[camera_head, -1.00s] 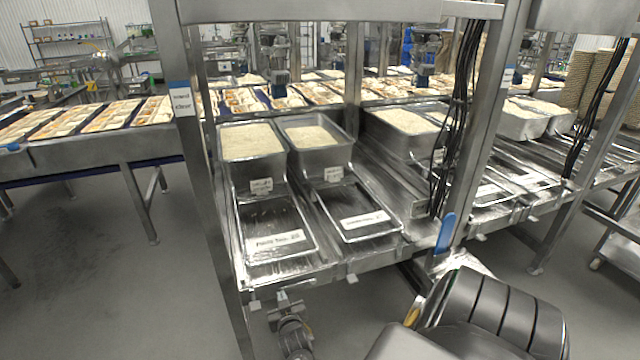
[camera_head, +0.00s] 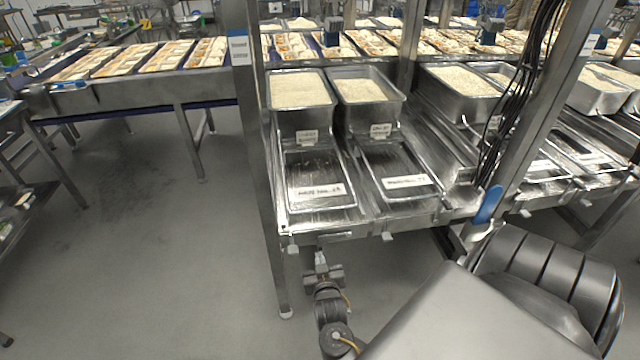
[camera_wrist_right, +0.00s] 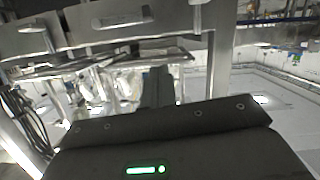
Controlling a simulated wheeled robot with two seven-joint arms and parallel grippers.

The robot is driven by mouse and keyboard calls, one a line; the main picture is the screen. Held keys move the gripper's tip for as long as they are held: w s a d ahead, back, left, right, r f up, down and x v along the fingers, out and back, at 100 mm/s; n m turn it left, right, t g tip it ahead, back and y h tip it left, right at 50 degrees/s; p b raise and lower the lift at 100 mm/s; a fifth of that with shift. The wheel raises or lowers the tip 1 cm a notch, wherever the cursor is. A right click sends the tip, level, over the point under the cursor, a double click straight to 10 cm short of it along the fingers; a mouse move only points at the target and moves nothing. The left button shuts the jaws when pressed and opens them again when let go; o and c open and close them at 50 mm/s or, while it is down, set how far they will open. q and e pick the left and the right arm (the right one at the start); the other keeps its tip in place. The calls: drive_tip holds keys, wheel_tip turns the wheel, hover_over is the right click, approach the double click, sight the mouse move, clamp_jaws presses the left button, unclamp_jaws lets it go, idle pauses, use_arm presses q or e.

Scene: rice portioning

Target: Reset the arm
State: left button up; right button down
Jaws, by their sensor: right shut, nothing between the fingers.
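My right gripper (camera_head: 322,268) shows in the head view below the front edge of the steel rack, in front of the tray lanes. It is shut and holds nothing. My right arm's grey links fill the lower right of the head view. In the right wrist view, the dark shut fingers (camera_wrist_right: 158,86) point toward the underside of the rack, with the gripper's body across the bottom. My left gripper is not in view.
A steel post (camera_head: 252,150) stands left of the gripper. Behind it are a left rice bin (camera_head: 305,120), a right rice bin (camera_head: 372,120) and labelled trays. A blue handle (camera_head: 489,206) sits on the right post. Grey floor (camera_head: 150,260) is open at left.

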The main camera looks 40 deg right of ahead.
idle(0.6)
drive_tip(key=s+a+f+n+g+y, duration=0.2)
drive_tip(key=s+a+f, duration=0.15)
drive_tip(key=f, duration=0.45)
drive_tip(key=s+a+f+n+g+y, duration=0.1)
drive_tip(key=s+a+f+n+y, duration=0.2)
drive_tip(key=f, duration=0.6)
drive_tip(key=s+a+f+n+g+y, duration=0.1)
drive_tip(key=s+a+f+g, duration=0.15)
drive_tip(key=s+f, duration=0.4)
drive_tip(key=s+f+g, duration=0.2)
drive_tip(key=s+f, duration=0.2)
drive_tip(key=s, duration=0.5)
drive_tip(key=s+a+f+n+g+y, duration=0.1)
drive_tip(key=s+f+g, duration=0.1)
drive_tip(key=s+f, duration=0.3)
drive_tip(key=s+f+n+g+y, duration=0.1)
drive_tip(key=s+f, duration=0.3)
drive_tip(key=s, duration=0.9)
drive_tip(key=shift+a+f+g, duration=0.25)
drive_tip(key=shift+a+g, duration=0.05)
drive_tip(key=shift+g, duration=0.25)
